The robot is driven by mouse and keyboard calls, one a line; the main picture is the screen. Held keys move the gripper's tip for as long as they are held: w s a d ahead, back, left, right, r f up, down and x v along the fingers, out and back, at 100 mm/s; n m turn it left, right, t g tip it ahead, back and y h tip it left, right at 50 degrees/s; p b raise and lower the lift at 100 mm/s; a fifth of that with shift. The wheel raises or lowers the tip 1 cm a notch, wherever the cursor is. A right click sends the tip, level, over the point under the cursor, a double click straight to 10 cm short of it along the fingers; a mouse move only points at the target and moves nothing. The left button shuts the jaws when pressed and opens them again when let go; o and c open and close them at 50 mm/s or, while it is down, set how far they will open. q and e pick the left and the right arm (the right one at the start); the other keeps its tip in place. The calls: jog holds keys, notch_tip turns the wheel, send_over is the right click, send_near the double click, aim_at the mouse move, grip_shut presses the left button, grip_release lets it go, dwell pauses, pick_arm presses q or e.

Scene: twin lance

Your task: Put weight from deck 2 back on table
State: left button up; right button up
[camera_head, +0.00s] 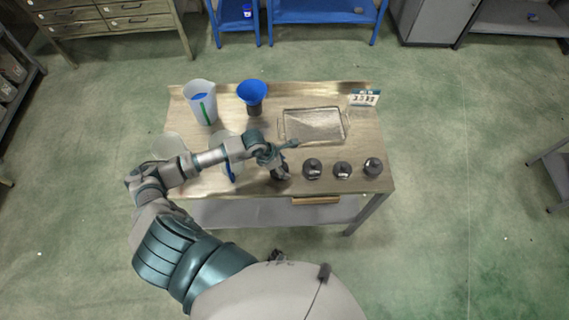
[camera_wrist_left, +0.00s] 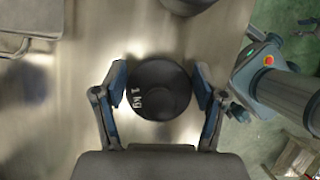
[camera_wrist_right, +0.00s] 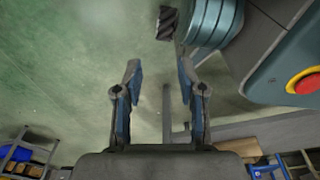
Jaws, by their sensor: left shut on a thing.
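My left gripper (camera_head: 281,171) is over the front part of the wooden table (camera_head: 240,185). In the left wrist view the left gripper (camera_wrist_left: 162,80) is shut on a round dark weight marked 1 kg (camera_wrist_left: 160,92), one finger on each side. I cannot tell whether this weight touches the tabletop. To its right in the head view stand three more dark weights: one close by (camera_head: 312,169), one in the middle (camera_head: 342,171), one at the right (camera_head: 373,167). My right gripper (camera_wrist_right: 158,80) is open and empty; it is not in the head view.
A metal tray (camera_head: 313,125) lies at the back, beside a small number sign (camera_head: 365,97). A blue funnel (camera_head: 252,92) and a pitcher (camera_head: 201,101) stand at the back left. A clear container (camera_head: 168,146) is partly behind my arm. The floor around the table is mostly free.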

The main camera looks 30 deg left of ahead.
pick_arm(q)
jog(key=shift+a, duration=0.1)
jog(key=o, duration=1.6)
jog(key=shift+s+f, duration=0.15)
jog(key=shift+o, duration=1.2)
jog(key=shift+d, duration=0.5)
jog(key=shift+r, duration=0.2)
jog(key=shift+a+r, duration=0.15)
jog(key=shift+r, duration=0.15)
jog(key=v, duration=1.1)
pick_arm(e)
jog(key=shift+w, duration=0.1)
